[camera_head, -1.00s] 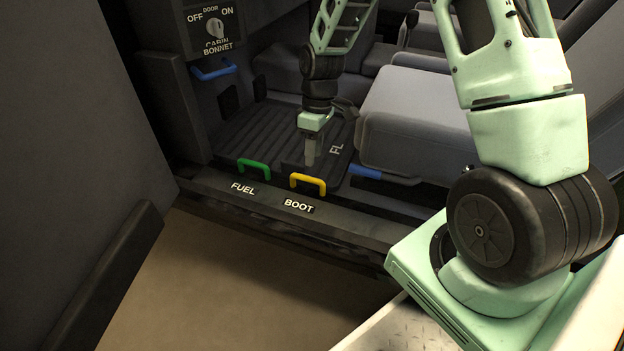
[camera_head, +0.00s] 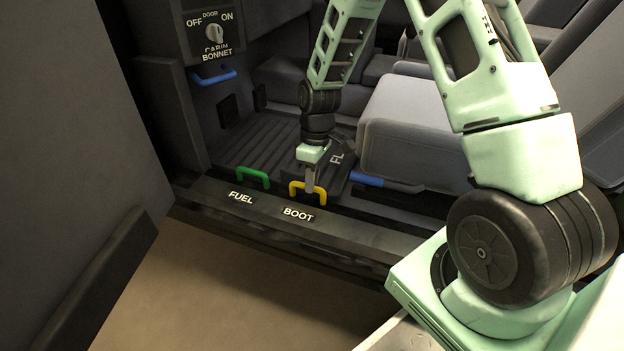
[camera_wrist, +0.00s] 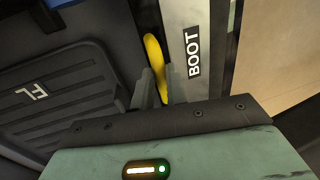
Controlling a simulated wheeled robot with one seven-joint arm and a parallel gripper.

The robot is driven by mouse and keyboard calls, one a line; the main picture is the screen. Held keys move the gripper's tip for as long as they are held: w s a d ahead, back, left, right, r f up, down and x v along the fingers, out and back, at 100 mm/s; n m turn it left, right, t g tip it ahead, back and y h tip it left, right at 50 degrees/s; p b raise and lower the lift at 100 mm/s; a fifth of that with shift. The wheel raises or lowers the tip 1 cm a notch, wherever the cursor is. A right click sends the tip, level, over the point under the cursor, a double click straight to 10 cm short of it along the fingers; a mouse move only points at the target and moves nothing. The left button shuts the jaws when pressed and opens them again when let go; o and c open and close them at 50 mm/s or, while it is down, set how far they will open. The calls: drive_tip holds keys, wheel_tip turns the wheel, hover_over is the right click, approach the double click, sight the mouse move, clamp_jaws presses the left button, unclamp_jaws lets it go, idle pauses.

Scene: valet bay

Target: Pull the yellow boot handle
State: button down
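The yellow boot handle (camera_head: 293,188) is a small loop on the sill behind the BOOT label (camera_head: 298,215). In the wrist view the yellow handle (camera_wrist: 154,58) runs up from between my two fingers. My gripper (camera_head: 310,187) points down at the handle and overlaps its middle in the head view. In the wrist view my gripper (camera_wrist: 161,88) has its fingers apart, one on each side of the yellow bar, with small gaps visible. Whether the fingers touch the handle cannot be told.
A green handle (camera_head: 253,174) stands left, behind the FUEL label (camera_head: 241,198). A blue handle (camera_head: 213,77) sits under the BONNET label and a dial (camera_head: 214,33). A blue lever (camera_head: 367,179) lies by the seat (camera_head: 415,130). The ribbed floor mat (camera_head: 262,143) lies behind.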

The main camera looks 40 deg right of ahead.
drive_tip(key=shift+r+p, duration=1.75)
drive_tip(key=shift+p, duration=0.5)
drive_tip(key=c, duration=1.4)
unclamp_jaws()
drive_tip(key=shift+f, duration=0.1)
wheel_tip(320, 180, up, 17)
drive_tip(key=w+d+p, duration=0.2)
drive_tip(key=p, duration=0.5)
drive_tip(key=shift+d+p, duration=0.3)
drive_tip(key=shift+d, duration=0.1)
